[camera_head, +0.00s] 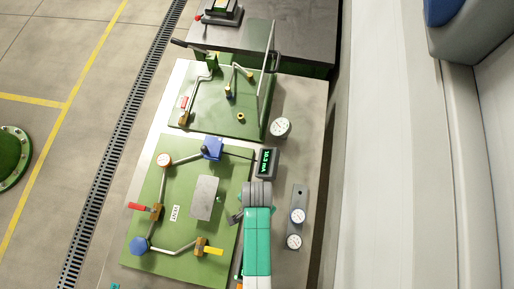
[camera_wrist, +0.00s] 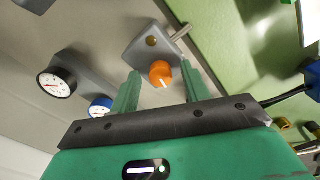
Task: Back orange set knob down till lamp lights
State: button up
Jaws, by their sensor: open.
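The orange knob (camera_wrist: 160,73) is on a small grey block (camera_wrist: 144,52) in the wrist view, with a white pointer mark on its face. A round brownish-amber spot (camera_wrist: 152,41), perhaps the lamp, is on the same block beyond the knob and looks dark. My gripper (camera_wrist: 160,78) is open, its green fingers on either side of the knob with visible gaps. I cannot tell how deep the fingertips reach relative to the knob. In the head view my arm (camera_head: 257,240) covers the area, and the knob is hidden.
A green panel (camera_head: 150,215) with pipes, valves and a blue housing (camera_head: 212,149) lies left of my arm. A black meter with green digits (camera_head: 266,162) stands just beyond the arm. Another green panel (camera_head: 235,115) is farther back.

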jog(key=c, duration=1)
jog(key=shift+r+n+p, duration=0.15)
jog(key=shift+n+p, duration=0.35)
jog(key=shift+p, duration=0.1)
jog(key=shift+f, duration=0.2)
jog(key=o, duration=1)
notch_tip(320, 180, up, 8)
jog(key=shift+f, duration=0.1)
